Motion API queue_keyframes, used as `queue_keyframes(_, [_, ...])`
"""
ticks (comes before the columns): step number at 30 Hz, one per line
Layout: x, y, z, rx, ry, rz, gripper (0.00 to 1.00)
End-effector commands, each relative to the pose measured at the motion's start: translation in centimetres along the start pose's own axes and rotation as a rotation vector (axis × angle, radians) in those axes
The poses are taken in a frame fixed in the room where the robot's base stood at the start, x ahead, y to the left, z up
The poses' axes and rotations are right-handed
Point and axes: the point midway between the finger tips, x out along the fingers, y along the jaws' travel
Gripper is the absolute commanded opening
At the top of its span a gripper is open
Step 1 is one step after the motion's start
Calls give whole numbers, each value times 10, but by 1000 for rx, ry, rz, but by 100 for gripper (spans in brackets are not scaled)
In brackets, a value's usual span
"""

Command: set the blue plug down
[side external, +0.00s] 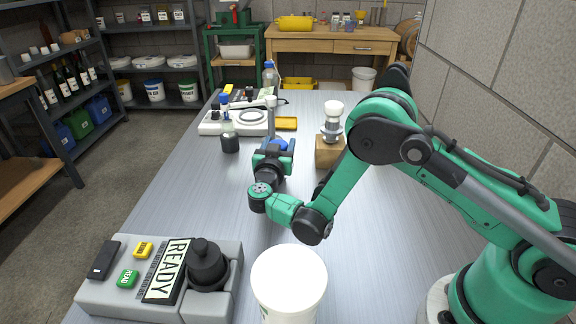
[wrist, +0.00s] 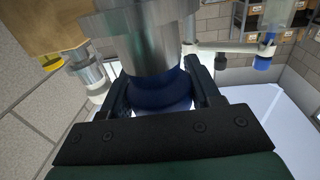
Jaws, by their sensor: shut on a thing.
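My gripper (side external: 273,152) is low over the middle of the metal table, with its jaws pointing away from the side camera. It is shut on the blue plug (side external: 280,145), of which only a small part shows there. In the wrist view the plug (wrist: 155,92) is a dark blue round piece between the two fingers of my gripper (wrist: 157,84). A grey metal cylinder (wrist: 148,38) stands right against or just behind the plug; I cannot tell whether they are joined. Whether the plug touches the table is hidden.
A wooden block (side external: 329,158) with a metal fitting and white top stands right of my gripper. A dark-based bottle (side external: 229,143) stands left. A white device (side external: 235,123) lies behind. A white tub (side external: 289,282) and a READY panel (side external: 222,298) are in front. The table's left-middle is clear.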

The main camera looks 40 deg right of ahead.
Motion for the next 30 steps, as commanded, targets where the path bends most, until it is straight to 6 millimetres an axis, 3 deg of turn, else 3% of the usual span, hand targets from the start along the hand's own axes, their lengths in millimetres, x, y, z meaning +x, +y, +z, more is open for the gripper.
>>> queue_keyframes(6, [0,0,3,0,0,0,0])
queue_keyframes(7, [0,0,3,0,0,0,62])
queue_keyframes(10, [0,0,3,0,0,0,88])
queue_keyframes(21, [0,0,-1,0,0,0,88])
queue_keyframes(30, [-53,-1,-1,0,0,-5,88])
